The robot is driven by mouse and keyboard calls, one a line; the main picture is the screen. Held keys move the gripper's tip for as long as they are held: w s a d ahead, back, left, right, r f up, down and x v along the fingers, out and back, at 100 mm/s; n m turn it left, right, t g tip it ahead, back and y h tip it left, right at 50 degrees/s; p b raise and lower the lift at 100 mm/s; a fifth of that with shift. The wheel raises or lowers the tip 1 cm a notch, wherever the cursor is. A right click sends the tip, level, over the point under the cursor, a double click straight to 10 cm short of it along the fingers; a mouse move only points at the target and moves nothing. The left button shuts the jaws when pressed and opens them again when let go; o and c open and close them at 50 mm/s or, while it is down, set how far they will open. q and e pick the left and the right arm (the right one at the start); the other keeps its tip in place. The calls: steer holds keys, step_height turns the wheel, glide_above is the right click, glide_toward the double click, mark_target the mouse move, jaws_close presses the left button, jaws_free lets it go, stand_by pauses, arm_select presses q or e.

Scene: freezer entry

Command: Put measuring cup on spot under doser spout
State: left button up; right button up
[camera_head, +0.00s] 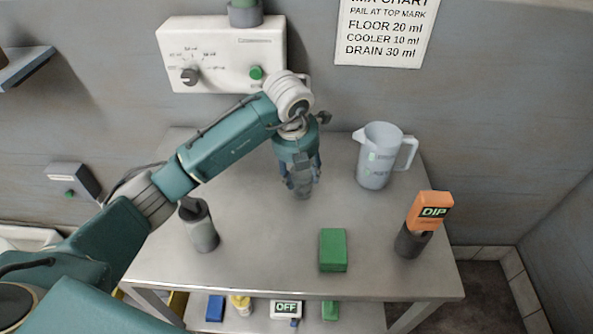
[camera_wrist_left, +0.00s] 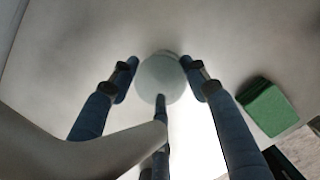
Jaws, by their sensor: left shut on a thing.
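My left gripper (camera_head: 302,188) points down over the back middle of the steel table, below and right of the white wall doser (camera_head: 222,60). Its fingers are closed around a small pale round object, which looks like the measuring cup (camera_wrist_left: 160,78). It shows between the fingertips of the left gripper (camera_wrist_left: 160,74) in the left wrist view; in the head view the fingers mostly hide it. I cannot tell whether it touches the table. The doser has a dial and a green button. Its spout and the spot under it cannot be made out, with my arm in front. My right gripper is not in view.
A translucent jug (camera_head: 376,158) stands right of the gripper. A green block (camera_head: 333,250) lies in front, an orange DIP tester (camera_head: 430,205) stands in a dark holder at right, and a grey bottle (camera_head: 202,228) at left. The steel table (camera_head: 265,240) is clear between them.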

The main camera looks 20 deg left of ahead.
arm_select(q)
steer(key=shift+s+d, duration=0.1)
steer(key=shift+d, duration=0.1)
steer(key=shift+d+f, duration=0.1)
steer(key=shift+d, duration=0.2)
steer(key=o, duration=0.8)
steer(key=shift+d, duration=0.15)
steer(key=shift+o, duration=1.2)
steer(key=shift+a, duration=0.3)
steer(key=shift+r, duration=0.55)
steer(key=b+v, duration=0.2)
steer(key=v, duration=0.9)
steer(key=shift+r+b, duration=0.15)
steer(key=shift+b, duration=0.25)
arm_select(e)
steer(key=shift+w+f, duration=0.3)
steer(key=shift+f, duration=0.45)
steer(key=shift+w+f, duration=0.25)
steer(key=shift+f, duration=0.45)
